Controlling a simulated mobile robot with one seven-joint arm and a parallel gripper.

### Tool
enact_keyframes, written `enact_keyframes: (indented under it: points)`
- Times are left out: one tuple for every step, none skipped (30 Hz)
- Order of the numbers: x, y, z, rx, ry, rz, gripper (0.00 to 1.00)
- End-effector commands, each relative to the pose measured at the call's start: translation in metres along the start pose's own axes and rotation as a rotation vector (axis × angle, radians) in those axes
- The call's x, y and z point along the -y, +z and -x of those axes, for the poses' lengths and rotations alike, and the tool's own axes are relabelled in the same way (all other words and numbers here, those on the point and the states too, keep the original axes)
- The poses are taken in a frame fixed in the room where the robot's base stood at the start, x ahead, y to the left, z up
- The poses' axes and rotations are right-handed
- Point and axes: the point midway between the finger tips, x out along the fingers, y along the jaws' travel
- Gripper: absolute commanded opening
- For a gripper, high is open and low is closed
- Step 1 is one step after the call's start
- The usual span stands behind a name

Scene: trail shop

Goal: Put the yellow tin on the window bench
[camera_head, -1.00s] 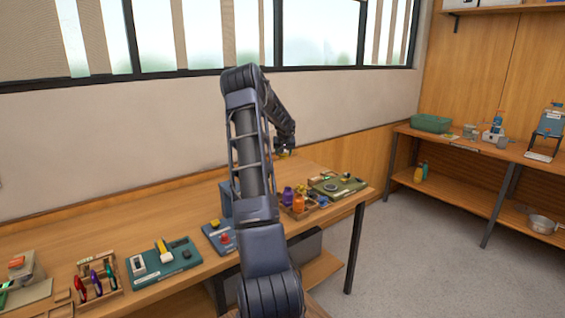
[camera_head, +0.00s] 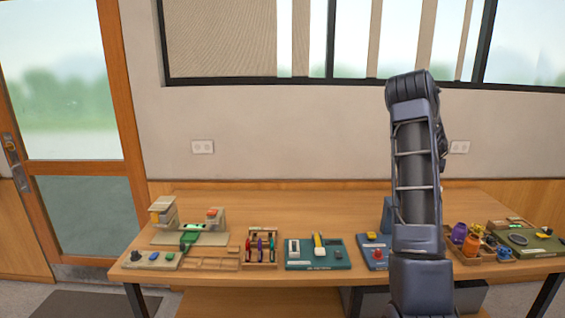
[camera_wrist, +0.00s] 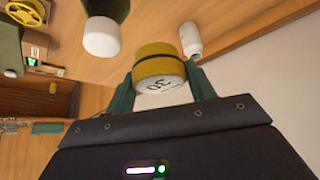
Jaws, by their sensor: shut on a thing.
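The yellow tin (camera_wrist: 156,62) has a dark band around it and a pale end with dark marks, seen in the wrist view. My gripper (camera_wrist: 160,84) is shut on it, with one green finger on each side. In the head view my arm hides the gripper and the tin. The window bench (camera_head: 300,208) is the long wooden table under the window. In the wrist view the tin shows in front of a wooden surface and a pale wall; I cannot tell its height above the bench.
A white bottle (camera_wrist: 190,38) is near the tin. The bench's back middle looks clear.

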Motion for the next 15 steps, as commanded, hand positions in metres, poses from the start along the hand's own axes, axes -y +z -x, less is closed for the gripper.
enact_keyframes:
  points:
    - [0.015, 0.007, 0.0, 0.001, -0.007, 0.011, 0.28]
    - [0.022, 0.012, 0.0, 0.002, -0.011, 0.016, 0.28]
    - [0.032, 0.017, 0.0, 0.002, -0.015, 0.023, 0.28]
    - [0.038, 0.021, 0.0, 0.001, -0.018, 0.028, 0.28]
    - [0.045, 0.025, 0.001, 0.001, -0.021, 0.032, 0.28]
    - [0.054, 0.031, 0.001, 0.001, -0.026, 0.041, 0.28]
    - [0.062, 0.035, 0.001, 0.001, -0.03, 0.047, 0.28]
    - [0.068, 0.039, 0.001, 0.002, -0.033, 0.05, 0.28]
    - [0.076, 0.045, 0.002, 0.002, -0.037, 0.059, 0.28]
    - [0.083, 0.049, 0.003, 0.001, -0.041, 0.064, 0.28]
    - [0.089, 0.053, 0.003, 0.001, -0.044, 0.069, 0.28]
    - [0.097, 0.059, 0.004, 0.001, -0.049, 0.076, 0.28]
    - [0.103, 0.063, 0.005, 0.001, -0.052, 0.082, 0.28]
    - [0.109, 0.067, 0.005, 0.001, -0.056, 0.086, 0.28]
    - [0.115, 0.072, 0.006, 0.001, -0.059, 0.093, 0.28]
